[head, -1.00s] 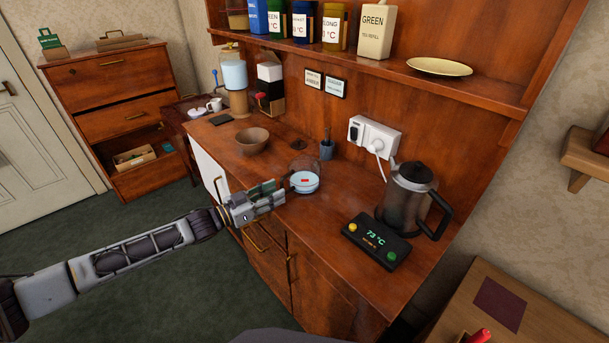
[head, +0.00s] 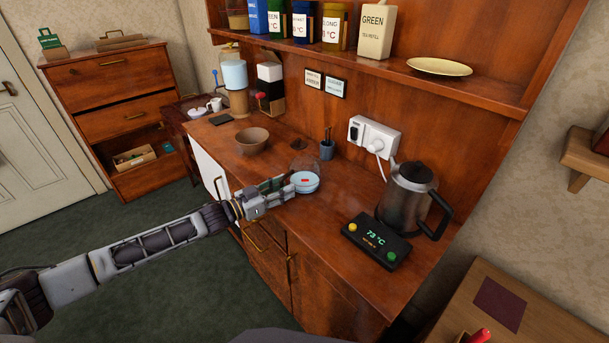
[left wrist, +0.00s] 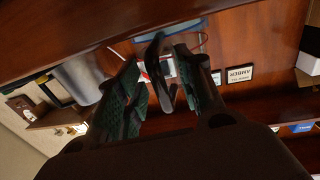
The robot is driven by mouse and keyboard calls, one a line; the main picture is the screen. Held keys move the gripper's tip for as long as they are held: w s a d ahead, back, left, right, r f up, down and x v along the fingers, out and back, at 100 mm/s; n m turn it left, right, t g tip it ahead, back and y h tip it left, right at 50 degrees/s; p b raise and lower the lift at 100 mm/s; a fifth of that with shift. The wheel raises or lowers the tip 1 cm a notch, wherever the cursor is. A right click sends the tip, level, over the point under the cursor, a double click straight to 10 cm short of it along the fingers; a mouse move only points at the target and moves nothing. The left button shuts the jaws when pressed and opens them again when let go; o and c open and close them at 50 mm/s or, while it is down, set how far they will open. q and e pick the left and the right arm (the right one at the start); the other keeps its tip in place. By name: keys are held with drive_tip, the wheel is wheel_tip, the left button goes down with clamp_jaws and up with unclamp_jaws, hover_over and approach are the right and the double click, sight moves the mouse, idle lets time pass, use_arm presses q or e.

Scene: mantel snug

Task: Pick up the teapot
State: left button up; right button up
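A clear glass teapot (head: 306,183) with a whitish-blue lower part and a small red mark stands on the wooden counter. My left gripper (head: 286,187) reaches in from the left, with its fingertips at the teapot's left side. In the left wrist view, a dark curved strip, apparently the teapot handle (left wrist: 158,72), lies between the two fingers of my left gripper (left wrist: 160,88). Gaps show on both sides, so the gripper is open around it, not clamped. The glass body is hard to make out there. My right gripper is not in view.
A metal kettle (head: 407,196) with a black handle stands right of the teapot, behind a control box (head: 376,241) reading 73 °C. A brown bowl (head: 252,141) and a small dark cup (head: 327,150) stand behind the teapot. A shelf (head: 440,84) overhangs the counter.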

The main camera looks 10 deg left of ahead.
use_arm(q)
clamp_jaws()
drive_tip(key=shift+r, duration=0.1)
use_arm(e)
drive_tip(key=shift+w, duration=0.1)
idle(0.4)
use_arm(q)
drive_tip(key=shift+r, duration=0.45)
wheel_tip(320, 180, up, 8)
drive_tip(key=shift+f+p, duration=0.15)
drive_tip(key=shift+p, duration=0.35)
drive_tip(key=shift+r, duration=0.7)
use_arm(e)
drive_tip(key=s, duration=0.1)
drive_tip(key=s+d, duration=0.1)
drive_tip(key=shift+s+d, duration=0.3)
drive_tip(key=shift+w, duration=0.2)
